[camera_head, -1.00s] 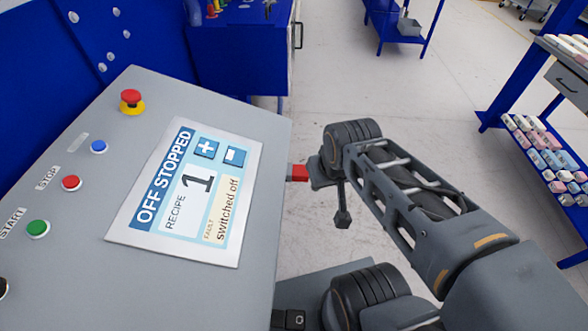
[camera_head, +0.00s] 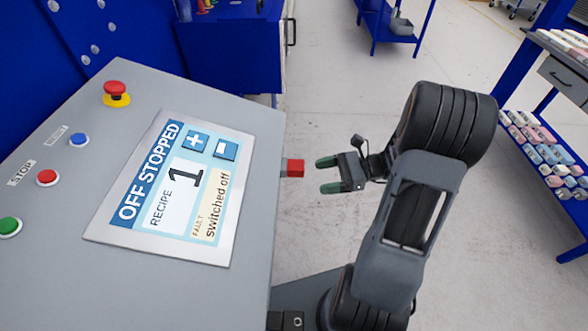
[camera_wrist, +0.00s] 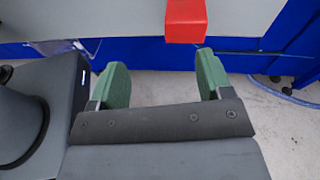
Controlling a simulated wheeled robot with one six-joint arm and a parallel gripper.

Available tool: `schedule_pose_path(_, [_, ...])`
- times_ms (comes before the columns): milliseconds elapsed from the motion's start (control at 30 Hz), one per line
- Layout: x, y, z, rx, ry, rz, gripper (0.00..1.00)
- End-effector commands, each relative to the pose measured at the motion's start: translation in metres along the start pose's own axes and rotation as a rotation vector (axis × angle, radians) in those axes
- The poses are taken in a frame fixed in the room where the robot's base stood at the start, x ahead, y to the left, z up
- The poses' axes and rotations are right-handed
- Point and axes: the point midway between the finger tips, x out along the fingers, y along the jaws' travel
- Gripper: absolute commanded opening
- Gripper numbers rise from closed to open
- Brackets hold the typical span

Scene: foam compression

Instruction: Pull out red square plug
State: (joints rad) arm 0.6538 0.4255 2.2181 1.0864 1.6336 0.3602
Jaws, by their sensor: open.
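The red square plug (camera_head: 294,168) sticks out of the right side of the grey control panel (camera_head: 262,130). In the wrist view the plug (camera_wrist: 186,20) is at the top, beyond the fingertips and nearer the right finger. My gripper (camera_head: 326,175) is open and empty, to the right of the plug with a small gap between them. Its two green fingers point left toward the panel side. In the wrist view the fingers of my gripper (camera_wrist: 160,75) are spread apart with nothing between them.
The panel's screen (camera_head: 175,185) reads OFF STOPPED, recipe 1, switched off. A red mushroom button (camera_head: 116,92) and several coloured buttons sit on its left. A blue cabinet (camera_head: 238,50) stands behind. A shelf of small blocks (camera_head: 545,150) is at the right. The floor between is clear.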

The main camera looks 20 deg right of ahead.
Motion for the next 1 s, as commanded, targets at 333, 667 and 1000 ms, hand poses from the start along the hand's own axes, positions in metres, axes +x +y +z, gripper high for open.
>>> schedule_pose_path(333, [-0.018, -0.020, -0.002, 0.096, -0.167, -0.131, 0.72])
schedule_pose_path(667, [-0.014, -0.020, -0.002, 0.093, -0.164, -0.128, 0.72])
schedule_pose_path(1000, [0.022, -0.024, 0.003, 0.092, -0.162, -0.125, 0.72])
